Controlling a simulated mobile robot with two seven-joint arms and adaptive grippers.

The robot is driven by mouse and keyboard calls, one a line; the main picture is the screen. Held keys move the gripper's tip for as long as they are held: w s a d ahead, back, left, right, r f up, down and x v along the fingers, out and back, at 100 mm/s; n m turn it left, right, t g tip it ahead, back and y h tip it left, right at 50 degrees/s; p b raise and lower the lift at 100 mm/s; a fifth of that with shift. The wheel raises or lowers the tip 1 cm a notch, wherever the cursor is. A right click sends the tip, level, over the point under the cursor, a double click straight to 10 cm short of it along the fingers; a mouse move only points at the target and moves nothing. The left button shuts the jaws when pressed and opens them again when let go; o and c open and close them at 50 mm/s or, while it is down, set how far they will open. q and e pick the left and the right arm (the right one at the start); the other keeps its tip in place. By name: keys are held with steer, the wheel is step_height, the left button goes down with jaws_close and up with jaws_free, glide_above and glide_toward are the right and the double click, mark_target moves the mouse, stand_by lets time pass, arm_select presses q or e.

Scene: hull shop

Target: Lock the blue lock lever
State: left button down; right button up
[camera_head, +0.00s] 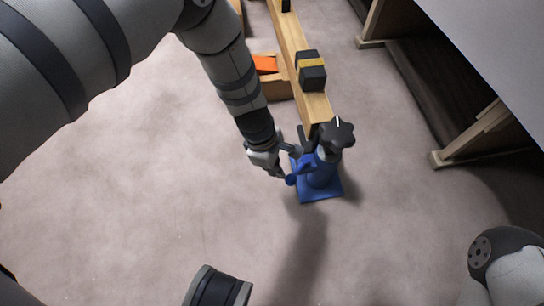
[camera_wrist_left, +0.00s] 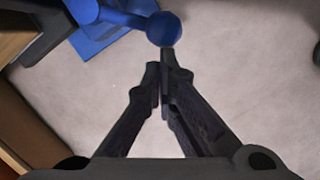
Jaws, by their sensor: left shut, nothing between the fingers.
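The blue lock lever (camera_head: 304,166) sticks out to the left from a blue stand (camera_head: 323,174) with a square base and a black star knob (camera_head: 336,134) on top. The lever ends in a round blue ball, which shows at the top of the left wrist view (camera_wrist_left: 163,29). My left gripper (camera_head: 287,164) is beside the ball end, its fingers pointing toward the stand. In the left wrist view the fingertips (camera_wrist_left: 160,72) are together and empty, just short of the ball. Whether they touch the lever, I cannot tell. My right gripper is not in view.
A long wooden beam (camera_head: 289,47) with a black and yellow block (camera_head: 311,71) runs away from the stand. A wooden box with an orange piece (camera_head: 265,64) lies left of the beam. A bench with wooden feet (camera_head: 470,148) stands at the right. The floor at left is clear.

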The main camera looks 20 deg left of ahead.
mark_target(290, 178)
arm_select(q)
steer(key=d+n+p, duration=0.1)
steer(key=n, duration=0.1)
steer(key=s+d+n+p, duration=0.1)
steer(key=n, duration=0.1)
steer(key=s+d+n+t+p, duration=0.1)
steer(key=d+n, duration=0.1)
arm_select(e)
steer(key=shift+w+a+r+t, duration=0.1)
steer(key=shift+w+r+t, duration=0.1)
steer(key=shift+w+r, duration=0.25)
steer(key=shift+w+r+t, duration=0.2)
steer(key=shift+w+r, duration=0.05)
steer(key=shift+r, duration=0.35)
arm_select(q)
steer(key=shift+w+f+b, duration=0.1)
steer(key=shift+w+b, duration=0.05)
steer(key=shift+b, duration=0.15)
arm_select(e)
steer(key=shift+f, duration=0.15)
arm_select(q)
steer(key=shift+w, duration=0.2)
steer(key=shift+w+a+b, duration=0.15)
steer(key=shift+w+b, duration=0.3)
steer(key=shift+b, duration=0.1)
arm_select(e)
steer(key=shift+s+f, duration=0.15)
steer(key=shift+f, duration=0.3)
